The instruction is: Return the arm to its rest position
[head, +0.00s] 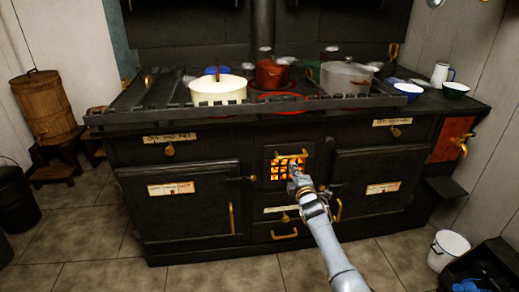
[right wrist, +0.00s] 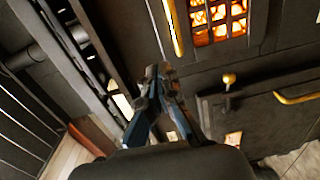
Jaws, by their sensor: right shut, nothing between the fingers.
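My right gripper (head: 294,172) is in front of the black stove (head: 190,218), just by the small fire door (head: 289,164) with its glowing orange grate. In the right wrist view the right gripper (right wrist: 158,82) is shut with nothing in its fingers. The glowing grate (right wrist: 217,20) and a brass handle (right wrist: 173,26) show just beyond it. I cannot tell whether the fingertips touch the stove front. My right arm (head: 331,248) reaches up from the bottom of the head view. My left gripper is not in view.
A cream pot (head: 218,91), a red pot (head: 270,74) and a grey pot (head: 346,78) stand on the stovetop behind a rail. Brass handles and knobs stick out from the stove front. A white bucket (head: 448,249) and a dark crate (head: 490,268) are at the lower right.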

